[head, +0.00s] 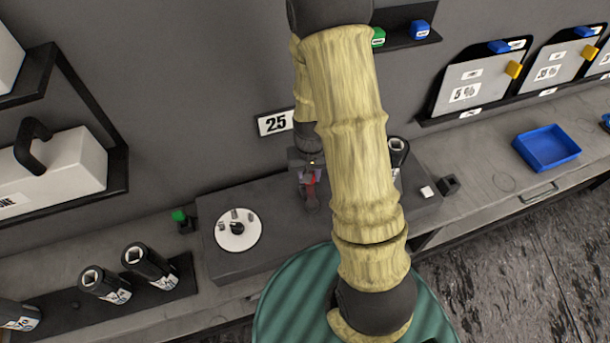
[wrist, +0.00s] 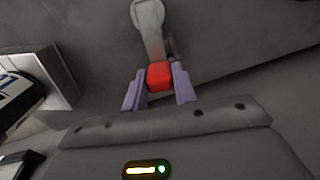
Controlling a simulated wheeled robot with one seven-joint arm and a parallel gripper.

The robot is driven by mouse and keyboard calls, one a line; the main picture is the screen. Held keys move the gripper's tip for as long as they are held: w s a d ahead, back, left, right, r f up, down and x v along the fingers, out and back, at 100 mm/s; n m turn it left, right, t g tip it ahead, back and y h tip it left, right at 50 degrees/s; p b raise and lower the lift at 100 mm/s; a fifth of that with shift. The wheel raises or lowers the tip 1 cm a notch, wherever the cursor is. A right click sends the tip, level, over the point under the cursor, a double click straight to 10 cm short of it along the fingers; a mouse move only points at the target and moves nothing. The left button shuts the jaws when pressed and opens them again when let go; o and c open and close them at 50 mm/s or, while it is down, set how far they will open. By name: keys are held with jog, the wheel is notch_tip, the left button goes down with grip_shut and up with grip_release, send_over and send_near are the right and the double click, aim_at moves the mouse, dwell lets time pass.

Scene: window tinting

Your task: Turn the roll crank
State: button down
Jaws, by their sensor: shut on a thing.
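The roll crank shows in the wrist view as a pale grey arm (wrist: 149,25) with a red handle (wrist: 159,75) at its near end. My gripper (wrist: 160,88) has its two purple-grey fingers on either side of the red handle and is shut on it. My arm hides much of the area to the right of the crank.
A white round dial (head: 238,231) sits on the dark block (head: 222,266) left of the crank. Black cylinders (head: 148,262) stand in a rack further left. A "25" sign (head: 274,122) is on the wall behind. A blue tray (head: 547,148) lies on the right counter.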

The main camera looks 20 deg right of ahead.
jog(key=shift+d+m, duration=0.3)
jog(key=shift+m, duration=0.3)
jog(key=c, duration=1.1)
grip_release()
jog(key=shift+r, duration=0.15)
notch_tip(320, 180, up, 17)
jog(key=shift+r+b, duration=0.1)
jog(key=shift+b, duration=0.6)
jog(key=shift+s, duration=0.1)
